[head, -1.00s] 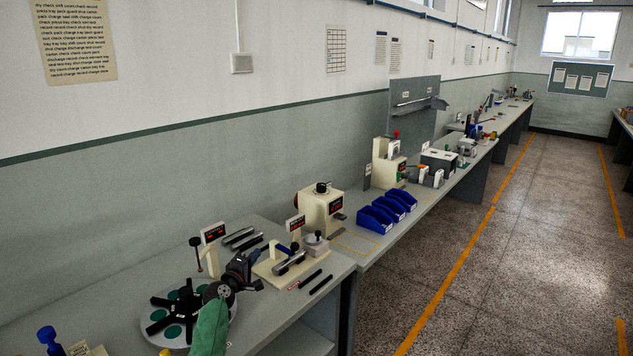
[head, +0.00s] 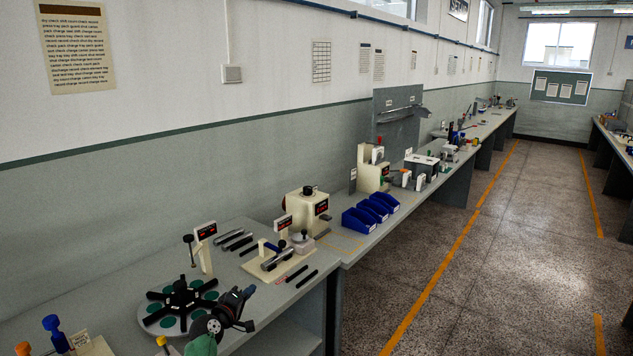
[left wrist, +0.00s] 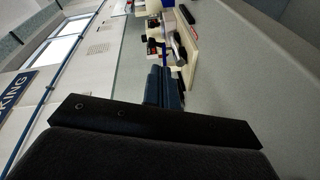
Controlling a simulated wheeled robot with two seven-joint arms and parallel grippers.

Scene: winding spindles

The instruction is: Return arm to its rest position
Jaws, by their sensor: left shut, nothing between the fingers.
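My left gripper (head: 246,297) is black, at the end of my green-sleeved arm, at the bottom of the head view. It is shut and empty, near the bench's front edge and just right of the round turntable (head: 150,320). The left wrist view shows its dark fingers together (left wrist: 158,86), pointing toward a blurred bench. My right gripper is in neither view.
A cream fixture (head: 262,268) with a metal cylinder stands on the bench, with dark rods (head: 306,279) beside it. Behind it are a cream machine (head: 303,208) and blue bins (head: 358,221). An upright post with a display (head: 205,232) stands behind the turntable. The aisle floor is clear.

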